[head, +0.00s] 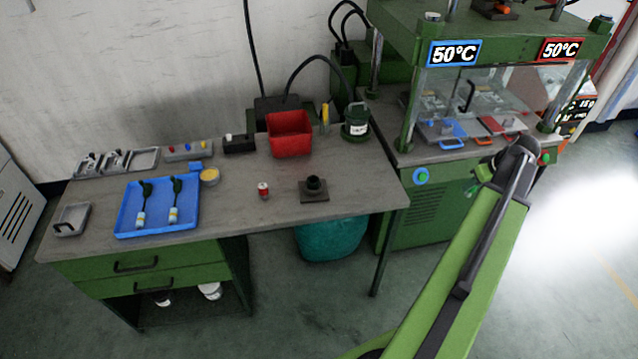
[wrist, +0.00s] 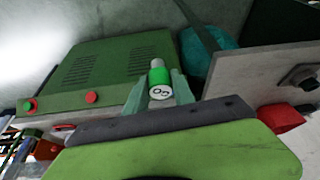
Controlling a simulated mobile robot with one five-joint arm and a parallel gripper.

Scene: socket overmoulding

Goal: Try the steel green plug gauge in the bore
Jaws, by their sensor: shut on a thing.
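In the wrist view my gripper (wrist: 160,88) is shut on the plug gauge (wrist: 158,76), a small cylinder with a green band, a pale steel end and a white face with dark marks. Its jaws stand on either side of it. In the head view the end of my arm is at the right, in front of the press and away from the bench; the gauge cannot be made out there. The dark round piece with the bore (head: 313,185) stands on a square plate on the bench. It also shows at the right of the wrist view (wrist: 300,75).
A red-and-white cylinder (head: 263,190) stands left of the bore piece. A blue tray (head: 128,210) holds two dark-handled parts. A red bin (head: 290,134) and a dark green pot (head: 355,124) stand at the back. The green press (head: 430,210) is right of the bench.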

